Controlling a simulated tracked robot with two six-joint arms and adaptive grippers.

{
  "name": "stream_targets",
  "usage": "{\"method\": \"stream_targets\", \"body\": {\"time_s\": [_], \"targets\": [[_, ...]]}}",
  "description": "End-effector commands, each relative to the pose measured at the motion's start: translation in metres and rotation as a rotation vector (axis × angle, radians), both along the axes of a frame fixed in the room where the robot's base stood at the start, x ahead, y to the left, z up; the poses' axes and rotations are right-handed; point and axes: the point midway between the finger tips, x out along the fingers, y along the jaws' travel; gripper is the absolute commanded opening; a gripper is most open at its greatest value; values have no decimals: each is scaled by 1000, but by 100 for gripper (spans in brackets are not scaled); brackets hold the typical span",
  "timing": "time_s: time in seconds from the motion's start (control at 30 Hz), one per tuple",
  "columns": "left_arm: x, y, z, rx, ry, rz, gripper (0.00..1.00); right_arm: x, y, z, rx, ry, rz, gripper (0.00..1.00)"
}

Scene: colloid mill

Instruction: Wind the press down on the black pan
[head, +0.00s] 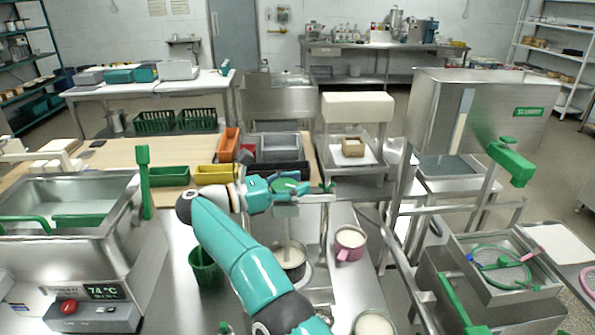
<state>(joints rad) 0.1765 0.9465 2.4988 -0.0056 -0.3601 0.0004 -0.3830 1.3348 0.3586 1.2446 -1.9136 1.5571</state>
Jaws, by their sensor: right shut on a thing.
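The press stands in the middle of the steel bench, with a metal crossbar (312,199), a pale vertical spindle (287,232) and a green hand wheel (292,187) on top. My right arm reaches up from the bottom edge and bends back to the right. My right gripper (276,184) is at the wheel and shut on it; the fingertips are small and partly hidden. Below the spindle stands a round pan (300,268) with pale contents, partly covered by my arm. It looks grey, and I cannot tell whether the spindle's lower end touches the contents. My left gripper is not in view.
A pink cup (349,243) stands right of the press, and a green cup (205,267) left of it. A steel basin (75,200) with a green lever (144,180) is at left. A steel machine with green handles (510,162) is at right. Colored bins (216,174) stand behind.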

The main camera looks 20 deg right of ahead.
Motion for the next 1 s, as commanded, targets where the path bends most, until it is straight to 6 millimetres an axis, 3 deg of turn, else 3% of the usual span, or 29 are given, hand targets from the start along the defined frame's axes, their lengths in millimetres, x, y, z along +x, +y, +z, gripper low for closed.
{"method": "stream_targets", "body": {"time_s": [0.43, 0.47, 0.57, 1.0], "targets": [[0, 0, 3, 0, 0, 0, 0, 0, 3, 0, -4, -2, 0, 20], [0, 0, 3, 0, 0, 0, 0, 0, 3, 0, -4, -2, 0, 56], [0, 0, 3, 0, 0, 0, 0, 0, 3, 0, -4, -1, -1, 73], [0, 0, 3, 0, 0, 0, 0, -1, 0, 0, -2, -2, -6, 73]]}}
